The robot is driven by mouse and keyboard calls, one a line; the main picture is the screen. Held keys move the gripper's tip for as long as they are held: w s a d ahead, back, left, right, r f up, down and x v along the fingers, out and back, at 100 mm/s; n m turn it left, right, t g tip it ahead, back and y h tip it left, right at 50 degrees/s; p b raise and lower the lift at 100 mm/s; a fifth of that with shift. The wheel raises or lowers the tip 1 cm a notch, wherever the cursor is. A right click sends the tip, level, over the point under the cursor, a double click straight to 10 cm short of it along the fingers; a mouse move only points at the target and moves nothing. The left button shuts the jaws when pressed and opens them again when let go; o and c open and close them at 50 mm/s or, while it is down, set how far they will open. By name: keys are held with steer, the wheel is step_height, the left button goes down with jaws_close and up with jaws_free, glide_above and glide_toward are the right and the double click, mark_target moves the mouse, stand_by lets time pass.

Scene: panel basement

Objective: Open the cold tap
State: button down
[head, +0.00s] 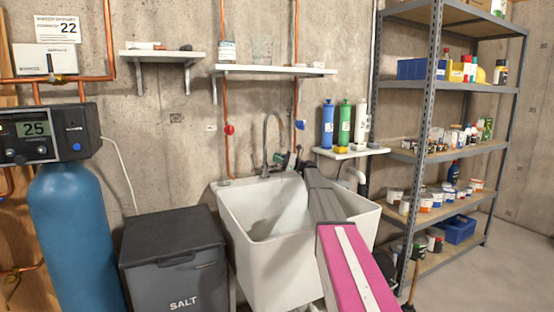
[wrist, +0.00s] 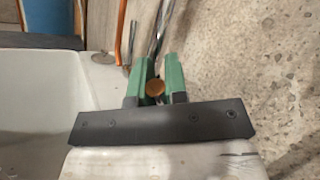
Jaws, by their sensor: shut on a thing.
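The white utility sink (head: 249,226) stands against the concrete wall, with a chrome gooseneck spout (head: 266,139) at its back. My arm reaches over the sink to its back rim. My gripper (wrist: 156,88) has green fingers, shut on a round copper-coloured knob (wrist: 155,88) beside the chrome spout (wrist: 161,30). The knob's lower part is hidden, and I cannot tell how far it is turned. In the head view, my gripper (head: 290,161) hides the knob. A red handle (head: 229,129) is on the left copper pipe and a blue handle (head: 300,124) on the right one.
A dark salt bin (head: 174,262) and a blue tank (head: 75,240) stand left of the sink. A small shelf with filter cylinders (head: 344,124) is right of my gripper. A metal shelving unit (head: 433,88) stands at the right. Wall shelves (head: 270,70) hang above.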

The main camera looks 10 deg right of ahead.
steer(key=c, duration=1.1)
jaws_free()
steer(key=shift+c, duration=0.2)
steer(key=shift+d, duration=0.1)
steer(key=s+d+f, duration=0.1)
steer(key=s+d, duration=0.1)
steer(key=d, duration=1.2)
steer(key=shift+s+d, duration=0.25)
steer(key=shift+s, duration=0.1)
